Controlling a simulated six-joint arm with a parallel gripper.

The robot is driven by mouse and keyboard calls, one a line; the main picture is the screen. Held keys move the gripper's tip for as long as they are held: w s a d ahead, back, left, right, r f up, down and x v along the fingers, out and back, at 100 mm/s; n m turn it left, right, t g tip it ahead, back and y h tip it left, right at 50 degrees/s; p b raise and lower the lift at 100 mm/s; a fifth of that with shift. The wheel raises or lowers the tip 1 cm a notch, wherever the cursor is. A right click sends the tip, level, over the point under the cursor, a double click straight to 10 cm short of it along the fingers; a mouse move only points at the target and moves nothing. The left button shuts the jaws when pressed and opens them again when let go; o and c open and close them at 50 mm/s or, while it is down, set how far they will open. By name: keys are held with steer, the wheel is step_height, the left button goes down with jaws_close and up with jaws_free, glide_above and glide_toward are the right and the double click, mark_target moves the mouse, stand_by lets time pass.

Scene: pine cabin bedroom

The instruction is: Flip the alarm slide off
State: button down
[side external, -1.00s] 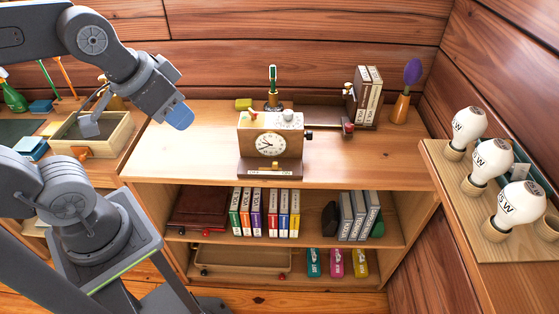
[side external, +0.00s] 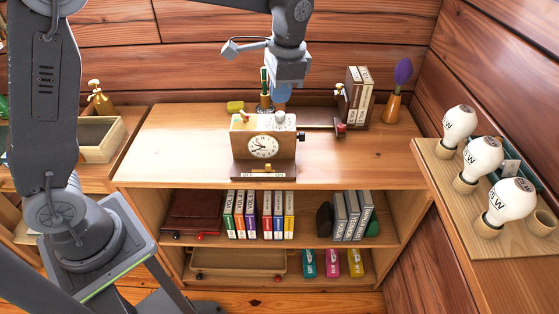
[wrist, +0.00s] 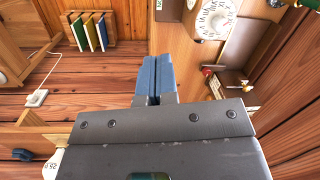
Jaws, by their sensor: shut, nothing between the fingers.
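The alarm clock (side external: 263,147) is a wooden block with a white dial, standing upright on the shelf top. My gripper (side external: 282,93) has blue fingertips, pressed together and empty, and shows above the clock's top, apart from the slide. The wrist view also shows the shut fingers (wrist: 156,78) and part of the clock dial (wrist: 215,19) at the top right; the slide is not clear there.
A green-handled item in a holder (side external: 265,90) stands behind the clock. Books (side external: 358,97) and a vase with a purple flower (side external: 393,105) stand to the right. Light bulbs (side external: 484,155) stand on the right ledge. The shelf top left of the clock is clear.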

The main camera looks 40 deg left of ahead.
steer(key=w+d+f+m+g, duration=0.1)
steer(key=w+f, duration=0.2)
steer(key=f, duration=0.3)
steer(key=w+d+f+m+g+y, duration=0.1)
steer(key=w+d+f+m, duration=0.1)
steer(key=w+f, duration=0.2)
step_height(320, 180, down, 3)
steer(key=shift+w+d+f+g, duration=0.15)
steer(key=shift+w+f+g, duration=0.1)
steer(key=shift+g, duration=0.15)
glide_toward(273, 173)
steer(key=f, duration=0.1)
steer(key=w+d+f, duration=0.1)
steer(key=f, duration=0.3)
steer(key=shift+w+d, duration=0.2)
steer(key=shift+d, duration=0.2)
steer(key=shift+s+a, duration=0.75)
steer(key=shift+s+a+y, duration=0.3)
steer(key=shift+s+a, duration=0.35)
steer(key=shift+s, duration=0.05)
